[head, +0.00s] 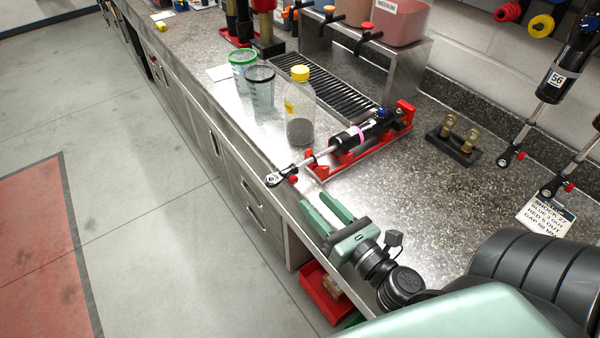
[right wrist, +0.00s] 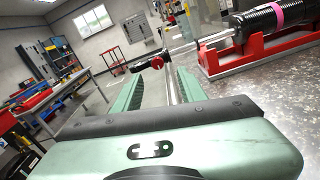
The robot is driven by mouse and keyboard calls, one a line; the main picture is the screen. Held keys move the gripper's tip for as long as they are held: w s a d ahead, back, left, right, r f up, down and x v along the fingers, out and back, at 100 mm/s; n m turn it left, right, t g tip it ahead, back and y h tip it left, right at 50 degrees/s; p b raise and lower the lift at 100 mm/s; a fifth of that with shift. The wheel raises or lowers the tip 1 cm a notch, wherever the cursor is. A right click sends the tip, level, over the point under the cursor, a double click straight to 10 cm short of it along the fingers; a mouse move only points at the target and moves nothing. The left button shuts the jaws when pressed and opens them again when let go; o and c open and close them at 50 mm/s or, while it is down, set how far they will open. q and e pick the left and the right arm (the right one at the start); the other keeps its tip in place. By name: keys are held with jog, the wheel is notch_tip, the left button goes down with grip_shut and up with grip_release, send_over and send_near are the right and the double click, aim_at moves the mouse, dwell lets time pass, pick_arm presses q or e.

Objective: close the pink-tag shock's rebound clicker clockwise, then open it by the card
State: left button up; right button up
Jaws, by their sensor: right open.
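The pink-tag shock (head: 352,136) lies in a red cradle (head: 385,150) on the bench, its rod pointing toward the bench's front edge. Its red rebound clicker (head: 293,179) sits by the rod-end eye. My right gripper (head: 316,200) is open and empty, just short of the rod end, apart from it in the head view. In the right wrist view, the red clicker (right wrist: 157,62) shows ahead, between the two fingertips, and the pink band (right wrist: 292,12) is at upper right. The card (head: 545,215) lies at the right; its small print is only partly readable. My left gripper is out of view.
A capped bottle (head: 300,110) and two measuring cups (head: 260,88) stand left of the shock. A black drain grate (head: 325,88) and a steel shelf (head: 340,60) are behind. A black block with brass parts (head: 453,140) stands right. Another shock (head: 550,85) hangs upper right.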

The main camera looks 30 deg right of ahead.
aim_at(295, 181)
jog(key=w, duration=0.1)
jog(key=w+p, duration=0.1)
jog(key=w+r+p, duration=0.1)
jog(key=shift+w+a, duration=0.35)
jog(key=shift+a, duration=0.05)
jog(key=shift+w+f+p, duration=0.25)
jog(key=shift+w+p, duration=0.15)
jog(key=shift+w, duration=0.7)
jog(key=shift+w+f, duration=0.1)
jog(key=shift+w, duration=0.35)
grip_shut()
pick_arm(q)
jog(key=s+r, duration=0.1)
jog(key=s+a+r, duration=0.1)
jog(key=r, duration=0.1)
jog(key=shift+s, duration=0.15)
